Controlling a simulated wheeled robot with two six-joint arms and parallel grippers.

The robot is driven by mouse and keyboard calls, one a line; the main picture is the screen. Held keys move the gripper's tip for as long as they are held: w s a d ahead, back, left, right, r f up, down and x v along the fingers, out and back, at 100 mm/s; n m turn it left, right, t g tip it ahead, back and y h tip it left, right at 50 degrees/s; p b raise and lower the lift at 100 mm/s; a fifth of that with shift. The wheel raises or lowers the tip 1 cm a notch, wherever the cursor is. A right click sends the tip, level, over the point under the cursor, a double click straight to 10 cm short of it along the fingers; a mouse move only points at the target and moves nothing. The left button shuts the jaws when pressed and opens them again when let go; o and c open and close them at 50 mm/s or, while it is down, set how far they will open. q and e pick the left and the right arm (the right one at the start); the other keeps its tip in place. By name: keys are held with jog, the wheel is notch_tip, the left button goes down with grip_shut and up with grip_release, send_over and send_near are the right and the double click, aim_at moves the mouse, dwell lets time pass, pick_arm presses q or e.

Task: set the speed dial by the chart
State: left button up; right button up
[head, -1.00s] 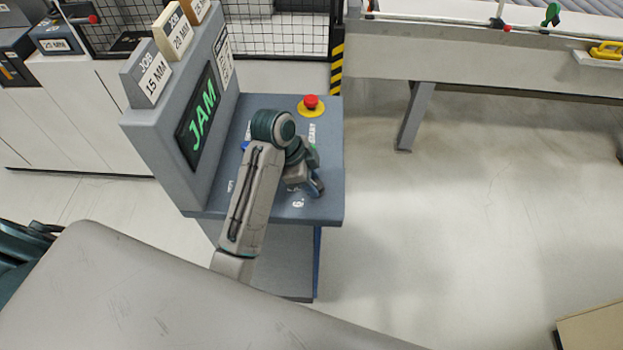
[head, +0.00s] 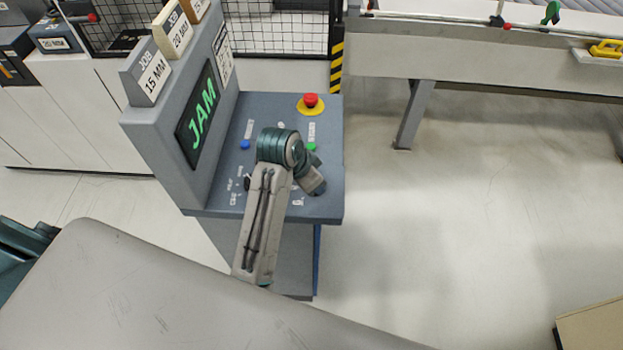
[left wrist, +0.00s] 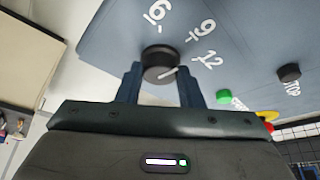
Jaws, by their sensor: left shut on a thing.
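The speed dial, a black knob (left wrist: 160,62) with a white pointer line, sits between the fingers of my left gripper (left wrist: 160,84) in the left wrist view. The gripper is shut on it. White numbers, among them 9 and 12, ring the dial; the pointer slants toward the 12 side. In the head view my left arm covers the dial and the fingertips. The chart (head: 224,56) is a white sheet on the side of the console's upright screen housing; its print is too small to read. My right gripper is not in view.
The screen (head: 198,115) reads JAM in green. A 15 MM job block (head: 147,76) and others stand on the housing. The panel holds a red emergency stop (head: 311,101), a blue button (head: 245,145), a green button (head: 312,147) and another black knob (left wrist: 289,72).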

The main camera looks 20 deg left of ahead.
pick_arm(q)
jog(key=shift+n, duration=0.6)
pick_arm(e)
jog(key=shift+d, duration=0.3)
pick_arm(q)
jog(key=o, duration=1)
